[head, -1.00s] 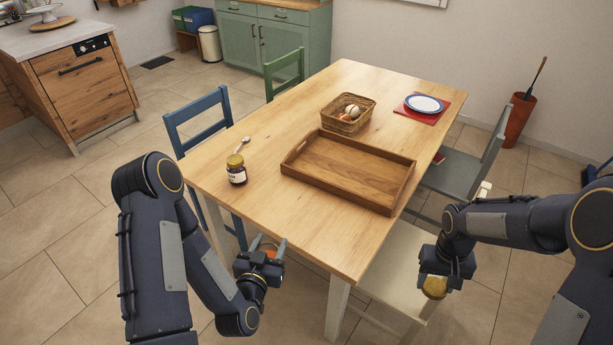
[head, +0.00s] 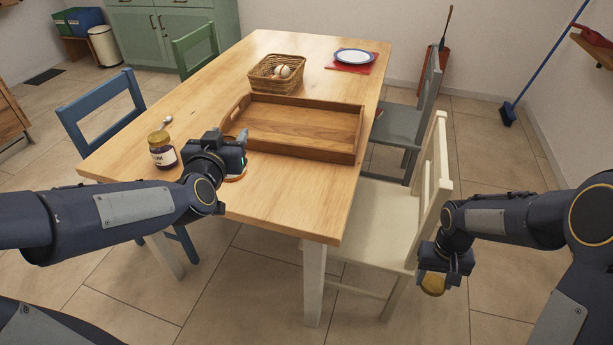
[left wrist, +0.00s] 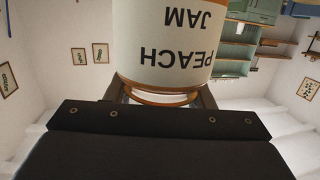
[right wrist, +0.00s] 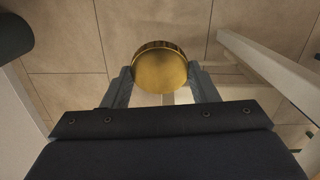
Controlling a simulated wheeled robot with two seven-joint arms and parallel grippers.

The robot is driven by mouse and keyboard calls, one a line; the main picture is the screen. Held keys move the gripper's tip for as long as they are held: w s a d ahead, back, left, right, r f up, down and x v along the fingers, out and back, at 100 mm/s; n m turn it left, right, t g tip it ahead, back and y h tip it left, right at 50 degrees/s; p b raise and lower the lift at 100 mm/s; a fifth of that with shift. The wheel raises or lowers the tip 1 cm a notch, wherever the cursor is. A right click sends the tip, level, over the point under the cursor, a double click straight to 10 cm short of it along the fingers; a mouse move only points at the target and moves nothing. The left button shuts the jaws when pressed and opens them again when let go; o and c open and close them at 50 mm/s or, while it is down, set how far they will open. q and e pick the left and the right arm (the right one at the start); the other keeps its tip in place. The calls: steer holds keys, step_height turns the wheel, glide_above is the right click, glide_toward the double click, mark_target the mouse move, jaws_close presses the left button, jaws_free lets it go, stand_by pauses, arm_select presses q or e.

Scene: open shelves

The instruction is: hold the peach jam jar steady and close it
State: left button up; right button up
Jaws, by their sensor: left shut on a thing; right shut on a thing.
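The peach jam jar, with a white label reading PEACH JAM, fills the top of the left wrist view (left wrist: 165,50). The label appears upside down there. My left gripper (head: 238,158) is shut on this jar over the table's front left part. In the head view the gripper hides most of the jar, and a bit of orange shows beneath. I cannot tell whether the jar touches the table. My right gripper (right wrist: 160,78) is shut on a round gold lid (right wrist: 160,70). The lid also shows in the head view (head: 433,284), away from the table, beside the cream chair.
Another jar with a gold lid and dark contents (head: 162,152) stands on the table (head: 275,200), left of my left gripper. A spoon (head: 167,121) lies behind it. A wooden tray (head: 300,108) is close to the right, with a basket (head: 276,84) behind. A cream chair (head: 436,190) stands near my right arm.

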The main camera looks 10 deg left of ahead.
arm_select(q)
steer(key=shift+r, duration=0.15)
arm_select(e)
steer(key=shift+f+b, duration=0.55)
steer(key=shift+f, duration=0.3)
arm_select(q)
steer(key=w+a+f, duration=0.8)
steer(key=w+f, duration=0.1)
steer(key=w, duration=0.2)
steer(key=shift+f, duration=0.15)
steer(key=shift+w+a+f+b, duration=0.15)
steer(key=shift+f+b, duration=0.3)
steer(key=shift+f, duration=1.5)
arm_select(e)
steer(key=shift+f, duration=0.2)
arm_select(q)
steer(key=shift+r, duration=0.1)
